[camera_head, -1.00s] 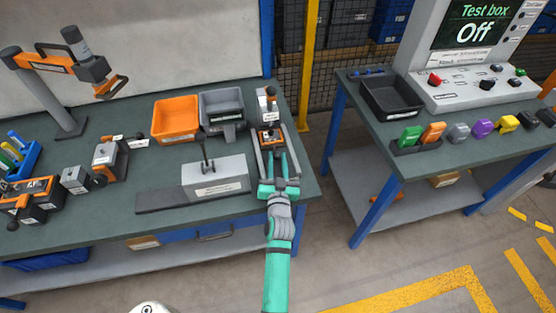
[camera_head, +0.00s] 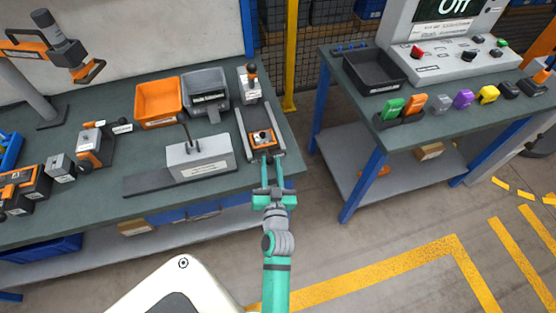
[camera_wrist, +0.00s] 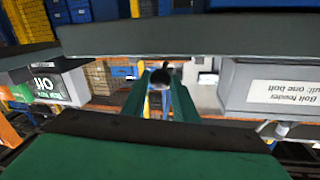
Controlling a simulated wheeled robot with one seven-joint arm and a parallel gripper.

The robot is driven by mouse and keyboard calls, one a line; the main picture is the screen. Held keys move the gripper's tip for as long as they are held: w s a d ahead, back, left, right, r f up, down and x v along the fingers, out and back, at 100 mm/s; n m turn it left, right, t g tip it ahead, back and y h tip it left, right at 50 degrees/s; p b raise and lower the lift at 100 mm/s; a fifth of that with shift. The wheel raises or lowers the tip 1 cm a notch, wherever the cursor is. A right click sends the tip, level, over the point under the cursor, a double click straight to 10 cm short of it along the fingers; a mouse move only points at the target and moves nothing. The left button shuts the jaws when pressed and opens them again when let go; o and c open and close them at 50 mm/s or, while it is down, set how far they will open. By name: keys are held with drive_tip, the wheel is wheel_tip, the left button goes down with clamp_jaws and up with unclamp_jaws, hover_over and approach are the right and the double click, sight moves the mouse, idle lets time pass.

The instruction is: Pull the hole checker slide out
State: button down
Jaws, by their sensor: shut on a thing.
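The hole checker stands at the right end of the left bench, with a grey upright block (camera_head: 250,85) at its back and two pale rails (camera_head: 276,125) running forward. Its slide (camera_head: 263,139), orange with a dark top piece, sits at the front part of the rails, apart from the block. My gripper (camera_head: 268,160) is at the slide's front, at the bench's front edge. In the wrist view my green fingers (camera_wrist: 160,92) are shut on a dark round knob (camera_wrist: 160,76); the slide's body is hard to make out there.
A grey bolt feeder (camera_head: 200,158) with a lever stands left of the slide; it also shows upside down in the wrist view (camera_wrist: 270,92). Orange (camera_head: 158,100) and grey (camera_head: 205,92) bins stand behind it. A second bench (camera_head: 440,125) is to the right, across a floor gap.

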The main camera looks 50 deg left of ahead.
drive_tip(key=shift+d+f, duration=0.2)
drive_tip(key=c, duration=1.4)
unclamp_jaws()
drive_tip(key=shift+s, duration=0.1)
drive_tip(key=shift+c, duration=0.2)
drive_tip(key=shift+r, duration=0.1)
drive_tip(key=v, duration=1)
drive_tip(key=shift+s+d, duration=0.25)
drive_tip(key=shift+d, duration=0.1)
